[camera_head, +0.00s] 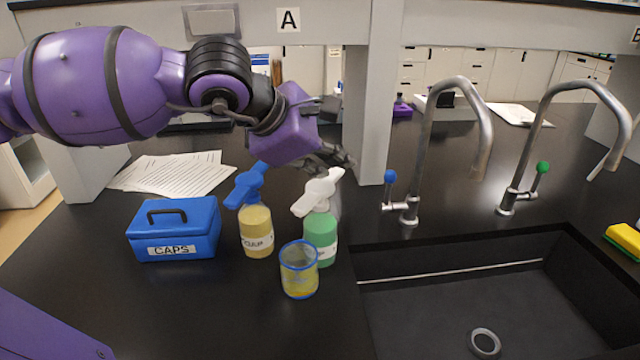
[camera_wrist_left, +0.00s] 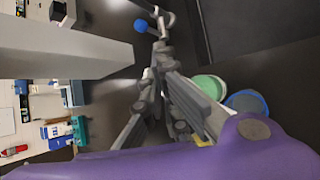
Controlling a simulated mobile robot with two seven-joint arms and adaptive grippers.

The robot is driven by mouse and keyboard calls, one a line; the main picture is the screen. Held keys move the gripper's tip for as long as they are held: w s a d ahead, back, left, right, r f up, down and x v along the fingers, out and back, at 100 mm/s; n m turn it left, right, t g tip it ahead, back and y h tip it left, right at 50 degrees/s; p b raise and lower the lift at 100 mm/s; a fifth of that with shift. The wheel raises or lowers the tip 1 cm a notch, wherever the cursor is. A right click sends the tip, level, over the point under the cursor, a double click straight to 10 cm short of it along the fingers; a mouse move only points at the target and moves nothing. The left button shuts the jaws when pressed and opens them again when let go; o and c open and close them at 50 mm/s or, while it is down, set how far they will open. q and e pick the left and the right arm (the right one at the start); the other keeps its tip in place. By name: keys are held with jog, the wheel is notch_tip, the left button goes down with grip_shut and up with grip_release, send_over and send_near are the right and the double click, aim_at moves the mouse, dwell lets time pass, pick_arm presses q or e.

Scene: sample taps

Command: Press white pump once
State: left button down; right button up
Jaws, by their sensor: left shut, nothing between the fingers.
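The white pump (camera_head: 317,193) tops a bottle of green liquid (camera_head: 320,236) standing on the black counter. A blue pump (camera_head: 247,186) tops a bottle of yellow liquid (camera_head: 257,232) just to its left. My left gripper (camera_head: 345,160) is shut and empty, just above and behind the white pump in the head view; I cannot tell whether they touch. In the left wrist view, the shut fingers (camera_wrist_left: 154,62) extend past the green bottle (camera_wrist_left: 211,87), which they partly cover. The white pump is not clearly distinguishable there. My right gripper is not in view.
A blue-rimmed cup (camera_head: 299,270) with yellow contents stands before the bottles. A blue CAPS box (camera_head: 175,230) and papers (camera_head: 180,174) lie left. A grey post (camera_head: 370,100), two taps (camera_head: 427,130) (camera_head: 560,95) and a sink (camera_head: 450,310) are right.

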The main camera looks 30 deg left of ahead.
aim_at(329, 188)
pick_arm(q)
jog(key=shift+r, duration=2.5)
